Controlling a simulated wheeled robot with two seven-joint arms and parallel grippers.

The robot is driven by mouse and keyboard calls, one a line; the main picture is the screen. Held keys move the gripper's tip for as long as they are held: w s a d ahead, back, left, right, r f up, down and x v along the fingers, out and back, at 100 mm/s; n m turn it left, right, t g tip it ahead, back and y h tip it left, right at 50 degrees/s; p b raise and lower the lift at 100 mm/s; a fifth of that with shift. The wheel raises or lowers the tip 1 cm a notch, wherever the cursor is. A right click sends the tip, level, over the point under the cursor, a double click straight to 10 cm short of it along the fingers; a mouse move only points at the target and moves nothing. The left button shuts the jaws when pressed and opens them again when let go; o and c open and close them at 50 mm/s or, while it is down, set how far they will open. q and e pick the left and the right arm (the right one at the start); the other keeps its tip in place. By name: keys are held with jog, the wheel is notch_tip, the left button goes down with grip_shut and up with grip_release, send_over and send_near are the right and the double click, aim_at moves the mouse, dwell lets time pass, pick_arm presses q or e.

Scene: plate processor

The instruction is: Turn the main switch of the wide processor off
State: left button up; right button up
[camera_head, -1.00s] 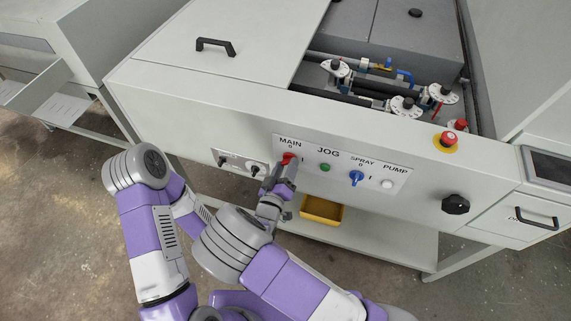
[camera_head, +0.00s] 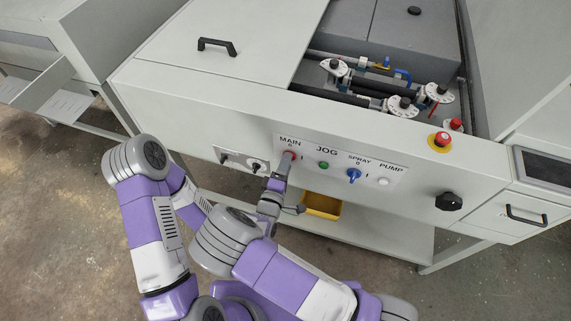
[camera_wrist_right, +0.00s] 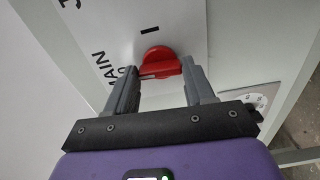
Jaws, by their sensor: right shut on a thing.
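The red main switch (camera_head: 290,155) sits on the white label panel of the wide processor's front, under the word MAIN. It also shows in the right wrist view (camera_wrist_right: 158,60), with the I mark above it and MAIN to its left. My right gripper (camera_head: 286,164) reaches up to the switch from below. In the right wrist view, its two grey fingers (camera_wrist_right: 161,74) stand on either side of the red knob, shut on it. The knob's lower part is partly hidden, and I cannot tell which mark it points to. My left gripper is not in view.
To the right of the main switch are a green jog button (camera_head: 323,165), a blue spray switch (camera_head: 354,175) and a white pump button (camera_head: 383,182). A red emergency button (camera_head: 441,140) and a black knob (camera_head: 448,201) lie further right. A yellow bin (camera_head: 322,206) sits below.

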jog(key=shift+n, duration=0.4)
jog(key=o, duration=1)
jog(key=shift+o, duration=0.2)
jog(key=v, duration=0.7)
jog(key=shift+s, duration=0.25)
